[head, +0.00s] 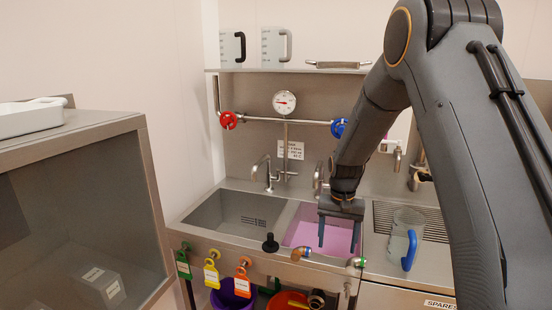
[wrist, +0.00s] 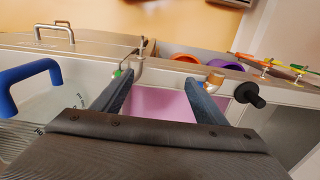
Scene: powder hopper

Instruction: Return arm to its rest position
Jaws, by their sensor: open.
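My gripper (head: 339,238) points down over the right sink basin, which holds pink liquid (head: 302,234). Its two fingers are apart with nothing between them. In the wrist view my gripper (wrist: 160,98) also shows open, with the pink basin (wrist: 158,104) below and beyond the fingers. My arm rises from the gripper to the upper right of the head view. A clear jug with a blue handle (head: 405,240) stands on the drainboard to the right of my gripper, apart from it. Its blue handle also shows at the left of the wrist view (wrist: 28,78).
An empty left basin (head: 232,218) lies beside the pink one. Taps (head: 262,175) and a pipe with red (head: 228,120) and blue (head: 339,128) valve wheels stand behind. A shelf (head: 300,71) holds two jugs. A glass-fronted cabinet (head: 75,215) is at left. A black knob (head: 270,243) stands on the front rim.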

